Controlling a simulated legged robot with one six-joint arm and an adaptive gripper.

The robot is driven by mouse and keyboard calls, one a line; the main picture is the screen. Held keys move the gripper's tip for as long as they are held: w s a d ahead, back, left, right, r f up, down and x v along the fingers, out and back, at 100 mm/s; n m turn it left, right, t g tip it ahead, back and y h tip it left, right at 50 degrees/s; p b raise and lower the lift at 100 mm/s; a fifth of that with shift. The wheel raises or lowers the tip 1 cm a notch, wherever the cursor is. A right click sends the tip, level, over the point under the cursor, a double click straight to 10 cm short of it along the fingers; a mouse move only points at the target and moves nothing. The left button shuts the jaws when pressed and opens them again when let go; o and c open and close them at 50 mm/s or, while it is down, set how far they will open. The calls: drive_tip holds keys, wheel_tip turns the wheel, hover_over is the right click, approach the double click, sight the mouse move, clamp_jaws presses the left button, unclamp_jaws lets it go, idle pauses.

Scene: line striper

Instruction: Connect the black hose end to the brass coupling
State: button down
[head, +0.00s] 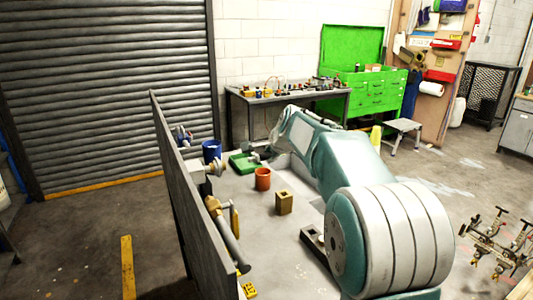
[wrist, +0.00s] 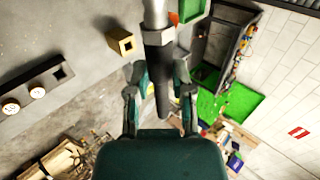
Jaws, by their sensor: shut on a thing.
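In the wrist view, my gripper (wrist: 160,78) is shut on the black hose end (wrist: 162,92), a dark cylinder between its two fingers. A pale grey length (wrist: 155,14) continues from it toward the top edge. In the head view my arm hides most of the gripper, and I cannot make out the held hose end. A brass-coloured fitting (head: 212,203) with a yellow handle (head: 235,217) sits on the upright grey panel (head: 182,190). Another pale and brass fitting (head: 216,168) sticks out higher up. I cannot tell which is the brass coupling. Neither shows in the wrist view.
The grey tabletop holds a blue cup (head: 211,150), an orange cup (head: 262,180), a green tray (head: 240,164), a brass-coloured block (head: 284,203) and a dark holed box (head: 311,239). The panel walls off the left side. The front middle is mostly clear.

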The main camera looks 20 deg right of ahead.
sight(251, 159)
drive_tip(key=shift+s+a, duration=0.2)
drive_tip(key=shift+a, duration=0.75)
drive_tip(key=shift+s+a, duration=0.2)
drive_tip(key=shift+a, duration=0.7)
drive_tip(key=shift+s+a, duration=0.2)
drive_tip(key=shift+a, duration=0.75)
drive_tip(key=shift+s+a+r, duration=0.1)
drive_tip(key=shift+s+a, duration=0.1)
drive_tip(key=shift+a, duration=0.6)
drive_tip(key=shift+s+a, duration=0.2)
drive_tip(key=shift+a, duration=0.6)
idle(0.5)
drive_tip(key=shift+c, duration=2.2)
unclamp_jaws()
drive_tip(key=shift+a, duration=0.1)
drive_tip(key=o, duration=0.3)
drive_tip(key=shift+v, duration=3.55)
drive_tip(key=shift+s, duration=0.1)
